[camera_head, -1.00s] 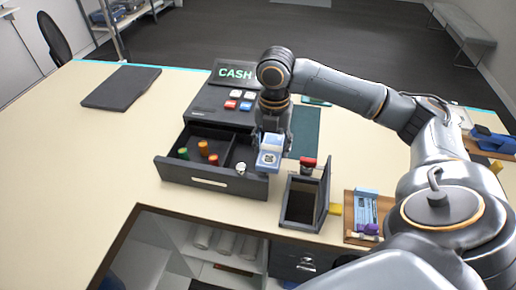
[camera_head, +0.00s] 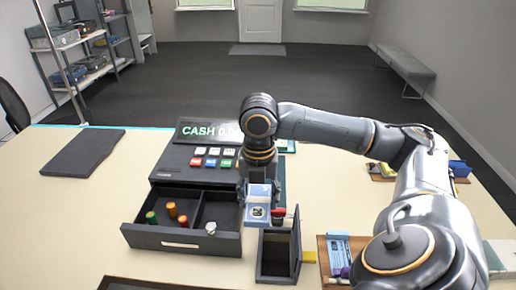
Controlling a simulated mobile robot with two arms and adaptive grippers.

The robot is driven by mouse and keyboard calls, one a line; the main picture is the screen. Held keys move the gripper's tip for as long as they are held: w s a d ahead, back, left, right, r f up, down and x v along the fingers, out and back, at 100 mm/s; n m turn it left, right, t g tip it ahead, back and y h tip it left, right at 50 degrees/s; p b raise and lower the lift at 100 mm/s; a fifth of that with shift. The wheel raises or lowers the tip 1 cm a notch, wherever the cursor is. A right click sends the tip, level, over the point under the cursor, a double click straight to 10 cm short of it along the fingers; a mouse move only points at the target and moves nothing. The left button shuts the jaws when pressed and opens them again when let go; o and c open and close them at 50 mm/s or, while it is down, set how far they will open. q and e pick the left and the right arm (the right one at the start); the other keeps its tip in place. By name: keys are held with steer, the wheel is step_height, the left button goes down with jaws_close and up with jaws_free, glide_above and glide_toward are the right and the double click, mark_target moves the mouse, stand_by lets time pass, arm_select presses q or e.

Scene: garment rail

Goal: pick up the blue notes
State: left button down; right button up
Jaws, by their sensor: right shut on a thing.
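The blue notes (camera_head: 258,214) show as a small light-blue and white bundle with a dark patch on its front. My right gripper (camera_head: 259,190) points down and is shut on the bundle. It holds it above the counter, between the open cash drawer (camera_head: 182,242) and a dark open-topped box (camera_head: 277,274). The arm and the bundle hide part of the gripper's fingers. My left gripper is not in view.
The drawer holds green, orange and red rolls (camera_head: 171,210) and a small whitish piece (camera_head: 211,228). The cash register (camera_head: 195,155) stands behind it. A red-topped item (camera_head: 278,212) is by the box. A wooden tray (camera_head: 323,262) is at the right.

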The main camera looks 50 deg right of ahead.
steer(key=shift+r+p, duration=1.3)
steer(key=shift+p, duration=0.1)
steer(key=shift+f, duration=0.1)
